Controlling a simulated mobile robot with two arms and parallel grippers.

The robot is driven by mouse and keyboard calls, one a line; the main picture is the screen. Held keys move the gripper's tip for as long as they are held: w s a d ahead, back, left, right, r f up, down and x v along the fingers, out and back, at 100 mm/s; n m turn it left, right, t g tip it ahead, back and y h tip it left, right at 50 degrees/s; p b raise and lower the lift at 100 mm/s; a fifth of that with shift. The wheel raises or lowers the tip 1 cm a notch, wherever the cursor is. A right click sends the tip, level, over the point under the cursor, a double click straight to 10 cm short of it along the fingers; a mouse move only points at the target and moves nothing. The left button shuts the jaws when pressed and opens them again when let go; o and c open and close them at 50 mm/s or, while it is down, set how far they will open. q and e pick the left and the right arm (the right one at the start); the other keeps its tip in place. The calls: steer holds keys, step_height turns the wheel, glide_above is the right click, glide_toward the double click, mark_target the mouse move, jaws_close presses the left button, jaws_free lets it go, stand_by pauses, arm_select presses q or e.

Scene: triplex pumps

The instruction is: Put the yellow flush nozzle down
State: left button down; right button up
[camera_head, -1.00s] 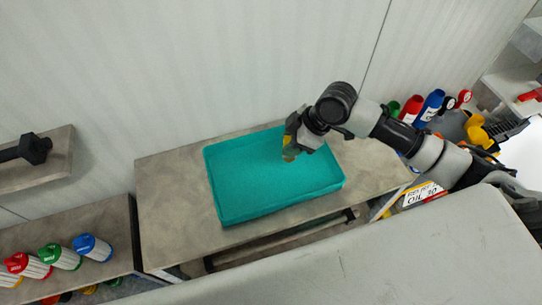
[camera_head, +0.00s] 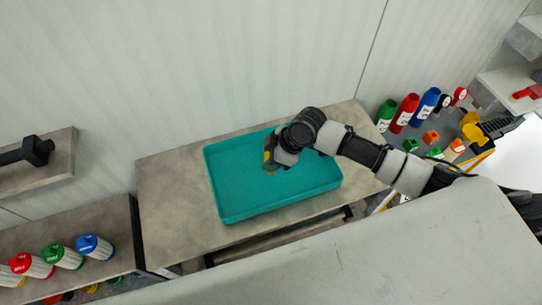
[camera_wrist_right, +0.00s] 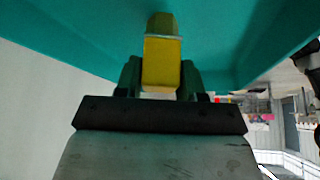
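The yellow flush nozzle (camera_wrist_right: 162,62) is held between the fingers of my right gripper (camera_wrist_right: 160,80), which is shut on it in the right wrist view. In the head view my right gripper (camera_head: 271,160) is over the teal tray (camera_head: 235,211), inside its outline near the far side. Only a small bit of yellow shows there, and the wrist hides most of the nozzle. The teal tray wall also fills the top of the right wrist view (camera_wrist_right: 60,45). I cannot tell whether the nozzle touches the tray floor.
The tray stands on a grey-brown bench (camera_head: 165,200) against a pale wall. Red (camera_head: 402,113), blue (camera_head: 425,106) and green (camera_head: 386,114) bottles stand at the right. The tray's floor looks otherwise empty.

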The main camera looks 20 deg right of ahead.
steer(key=o, duration=0.4)
steer(key=shift+c, duration=0.2)
steer(key=shift+r, duration=0.1)
steer(key=v, duration=1.2)
steer(key=shift+b, duration=0.45)
